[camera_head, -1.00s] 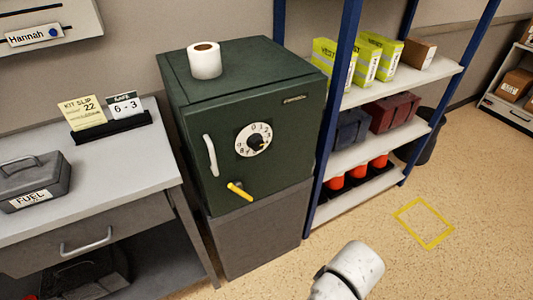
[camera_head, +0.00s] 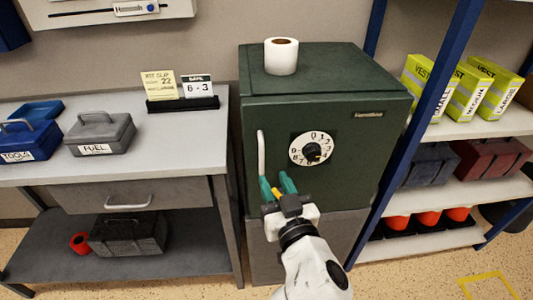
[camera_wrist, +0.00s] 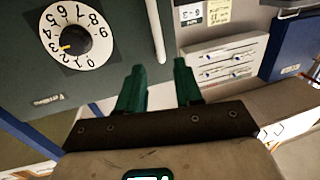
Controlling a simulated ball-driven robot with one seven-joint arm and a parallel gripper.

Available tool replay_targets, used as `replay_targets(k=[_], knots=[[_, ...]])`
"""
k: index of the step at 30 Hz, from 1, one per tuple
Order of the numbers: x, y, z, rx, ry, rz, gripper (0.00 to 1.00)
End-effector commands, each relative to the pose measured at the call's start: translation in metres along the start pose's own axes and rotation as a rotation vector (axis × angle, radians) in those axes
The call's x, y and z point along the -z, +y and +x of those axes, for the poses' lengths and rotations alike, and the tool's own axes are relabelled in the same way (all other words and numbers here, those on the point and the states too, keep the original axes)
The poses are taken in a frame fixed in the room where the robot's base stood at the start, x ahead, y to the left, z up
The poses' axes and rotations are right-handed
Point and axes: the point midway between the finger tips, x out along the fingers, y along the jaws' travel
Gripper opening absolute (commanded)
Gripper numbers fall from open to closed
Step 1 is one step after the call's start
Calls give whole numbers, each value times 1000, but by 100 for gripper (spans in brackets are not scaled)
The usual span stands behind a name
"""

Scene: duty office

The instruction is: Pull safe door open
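The dark green safe (camera_head: 335,100) stands on a grey base, its door (camera_head: 345,175) shut. In the wrist view the dial (camera_wrist: 75,38) is upside down, and the handle (camera_wrist: 155,32) ends just beyond the gap between the open fingers (camera_wrist: 159,75). Nothing shows held.
A paper roll (camera_head: 281,57) stands on the safe. At left is a desk (camera_head: 190,140) with a grey FUEL box (camera_head: 99,134), a blue TOOLS box (camera_head: 28,140) and a card stand (camera_head: 183,104). At right is a shelf unit (camera_head: 440,185) with vests and bins.

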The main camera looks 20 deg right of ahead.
Motion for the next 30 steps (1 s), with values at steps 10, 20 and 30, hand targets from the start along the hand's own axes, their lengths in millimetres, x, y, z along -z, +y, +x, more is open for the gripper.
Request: replay_targets(k=[10, 20, 30], knots=[[4, 0, 52, -2, 0, 1, 35], [1, 1, 98, -2, -2, 1, 35], [0, 1, 106, -1, -2, 0, 35]])
